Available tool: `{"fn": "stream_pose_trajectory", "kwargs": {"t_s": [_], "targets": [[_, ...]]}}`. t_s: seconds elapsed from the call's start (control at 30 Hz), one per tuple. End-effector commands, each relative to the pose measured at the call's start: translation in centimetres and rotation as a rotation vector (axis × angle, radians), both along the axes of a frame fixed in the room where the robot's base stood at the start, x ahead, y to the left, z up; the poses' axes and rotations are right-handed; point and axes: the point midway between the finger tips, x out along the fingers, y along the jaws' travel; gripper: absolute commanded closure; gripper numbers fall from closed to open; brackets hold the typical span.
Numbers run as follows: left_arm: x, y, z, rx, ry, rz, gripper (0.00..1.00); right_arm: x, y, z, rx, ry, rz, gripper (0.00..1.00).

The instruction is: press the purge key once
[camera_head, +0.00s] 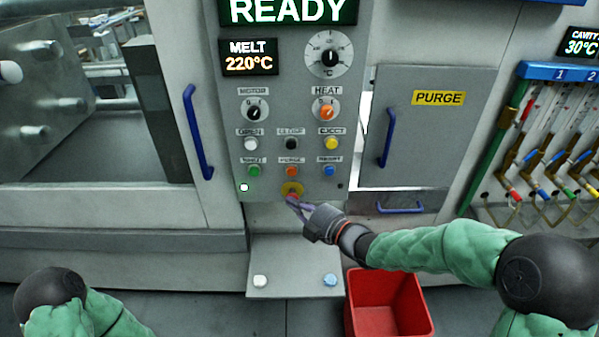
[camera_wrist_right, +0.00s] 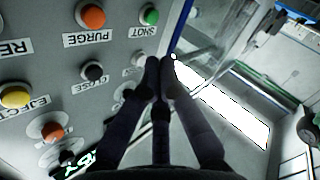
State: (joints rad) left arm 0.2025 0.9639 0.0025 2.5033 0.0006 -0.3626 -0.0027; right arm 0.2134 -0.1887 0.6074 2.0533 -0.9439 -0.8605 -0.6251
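The purge key (camera_head: 291,171) is a small orange button with a PURGE label above it, in the lowest key row of the grey panel. It also shows at the top of the right wrist view (camera_wrist_right: 92,16), uncovered. My right gripper (camera_head: 291,202) is in front of the panel's lower edge, below the purge key in the picture, partly over the red stop button. In the right wrist view its fingertips (camera_wrist_right: 160,68) are together with nothing between them, apart from the purge key in the picture. My left gripper is out of view.
The red stop button on yellow (camera_head: 292,188) is just below the purge key. The green key (camera_head: 254,171) and blue key (camera_head: 329,171) flank it. A PURGE-labelled door (camera_head: 435,135) is to the right. A red bin (camera_head: 387,305) stands below.

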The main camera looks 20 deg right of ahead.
Motion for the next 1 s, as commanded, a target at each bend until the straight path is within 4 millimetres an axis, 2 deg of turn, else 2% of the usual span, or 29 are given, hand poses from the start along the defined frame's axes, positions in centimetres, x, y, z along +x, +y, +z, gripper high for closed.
{"fn": "stream_pose_trajectory", "kwargs": {"t_s": [0.3, 0.47, 0.9, 1.0], "targets": [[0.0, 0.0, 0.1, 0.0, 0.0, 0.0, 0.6, 0.1, 0.0, 0.0, 0.001, 0.002, -0.001, 1.0], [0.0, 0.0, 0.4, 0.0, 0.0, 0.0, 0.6, 0.9, -0.3, 0.0, 0.002, 0.003, -0.001, 1.0], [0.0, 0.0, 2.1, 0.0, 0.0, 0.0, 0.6, 6.0, -1.7, 0.1, 0.002, 0.003, -0.001, 1.0], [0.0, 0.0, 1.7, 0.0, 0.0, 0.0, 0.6, 7.0, -2.0, -0.1, 0.002, 0.001, -0.002, 1.0]]}}
